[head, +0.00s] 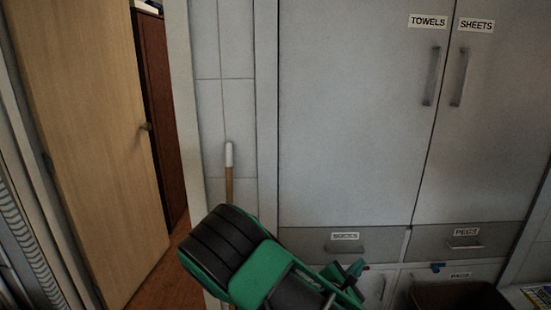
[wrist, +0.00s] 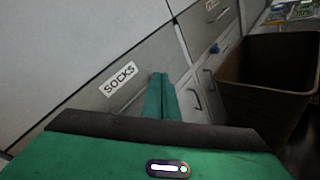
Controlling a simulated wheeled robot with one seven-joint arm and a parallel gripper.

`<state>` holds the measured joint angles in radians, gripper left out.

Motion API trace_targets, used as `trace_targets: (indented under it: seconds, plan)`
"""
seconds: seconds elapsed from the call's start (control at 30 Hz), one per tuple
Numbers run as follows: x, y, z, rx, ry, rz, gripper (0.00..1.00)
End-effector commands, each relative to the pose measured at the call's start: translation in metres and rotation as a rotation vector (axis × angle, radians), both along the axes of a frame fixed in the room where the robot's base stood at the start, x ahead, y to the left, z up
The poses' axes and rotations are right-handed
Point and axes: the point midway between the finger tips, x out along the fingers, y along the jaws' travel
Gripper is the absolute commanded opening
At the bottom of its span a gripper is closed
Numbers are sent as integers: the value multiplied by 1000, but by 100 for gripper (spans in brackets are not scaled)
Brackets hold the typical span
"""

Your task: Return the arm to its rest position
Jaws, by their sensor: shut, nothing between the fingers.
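My gripper (head: 354,270) is at the end of my green and black arm, low in the middle of the head view, in front of the cabinet drawers. In the wrist view my gripper's green fingers (wrist: 158,82) lie together, shut and empty. They point toward the drawer front (wrist: 112,88) labelled SOCKS, and I cannot tell the exact gap to it. Most of my arm below the gripper is outside the head view.
Tall grey cupboard doors (head: 355,110) labelled TOWELS and SHEETS stand ahead, shut. A PEGS drawer (head: 432,238) is at right. A brown basket (wrist: 262,75) stands to the right. A wooden door (head: 85,130) is open at left, and a white-tipped wooden handle (head: 229,160) leans by the wall.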

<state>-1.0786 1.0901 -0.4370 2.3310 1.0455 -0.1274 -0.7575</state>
Motion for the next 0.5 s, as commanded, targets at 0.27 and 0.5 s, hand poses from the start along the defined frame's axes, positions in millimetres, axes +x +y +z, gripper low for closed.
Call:
trace_targets:
  seconds: [0.27, 0.5]
  plan:
    - [-43, -96, 22, 331, -76, -415, 0]
    - [-94, -150, 36, 588, -148, -745, 0]
